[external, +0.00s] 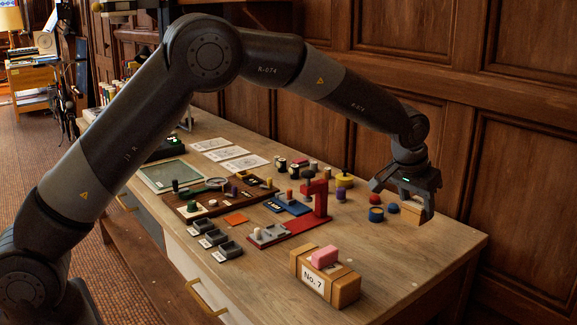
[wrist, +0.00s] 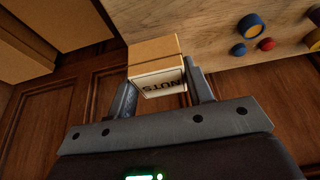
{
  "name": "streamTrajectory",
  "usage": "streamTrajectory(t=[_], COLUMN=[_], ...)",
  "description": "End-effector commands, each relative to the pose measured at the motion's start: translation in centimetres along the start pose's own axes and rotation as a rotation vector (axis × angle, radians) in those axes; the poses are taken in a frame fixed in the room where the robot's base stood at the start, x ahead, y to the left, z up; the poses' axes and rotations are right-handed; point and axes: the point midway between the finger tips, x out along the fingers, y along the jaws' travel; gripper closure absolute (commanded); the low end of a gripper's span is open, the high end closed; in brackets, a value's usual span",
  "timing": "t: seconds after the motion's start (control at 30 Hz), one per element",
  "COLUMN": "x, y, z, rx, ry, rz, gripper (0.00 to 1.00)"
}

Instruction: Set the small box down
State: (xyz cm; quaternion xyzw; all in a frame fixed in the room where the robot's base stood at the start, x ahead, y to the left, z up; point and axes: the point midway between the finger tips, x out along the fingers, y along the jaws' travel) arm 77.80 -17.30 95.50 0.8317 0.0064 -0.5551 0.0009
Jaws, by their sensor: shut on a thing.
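The small box is light tan with a white label reading "NUTS". In the wrist view the small box (wrist: 154,48) sits between the two fingers of my gripper (wrist: 158,85), which is shut on it. In the external view my gripper (external: 408,205) points down near the back right of the wooden table (external: 420,265). There the small box (external: 411,209) is mostly hidden behind the fingers. I cannot tell whether its underside touches the table.
The table's right end is bare. Panelled wall (external: 520,160) rises behind.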

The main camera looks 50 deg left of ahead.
Motion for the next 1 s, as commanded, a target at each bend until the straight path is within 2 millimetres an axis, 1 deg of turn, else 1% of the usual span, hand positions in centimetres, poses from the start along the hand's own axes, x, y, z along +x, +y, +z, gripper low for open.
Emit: streamTrajectory(t=[0.1, 0.2, 0.27, 0.5, 0.67, 0.8, 0.93, 1.0], x=[0.5, 1.0, 1.7, 6.0, 8.4, 9.6, 10.2, 10.9], y=[0.7, 0.6, -0.1, -4.3, -6.9, -8.0, -8.2, -8.2], z=[-0.9, -1.3, -1.6, -3.3, -4.4, -5.0, -4.9, -4.6], rx=[0.006, 0.007, 0.006, 0.004, 0.005, 0.008, 0.009, 0.009], ry=[0.0, -0.001, -0.002, -0.002, -0.001, 0.0, -0.001, -0.003], rz=[0.007, 0.009, 0.008, 0.009, 0.009, 0.01, 0.01, 0.01], gripper=[0.77, 0.77, 0.77, 0.77, 0.77, 0.77, 0.77, 0.77])
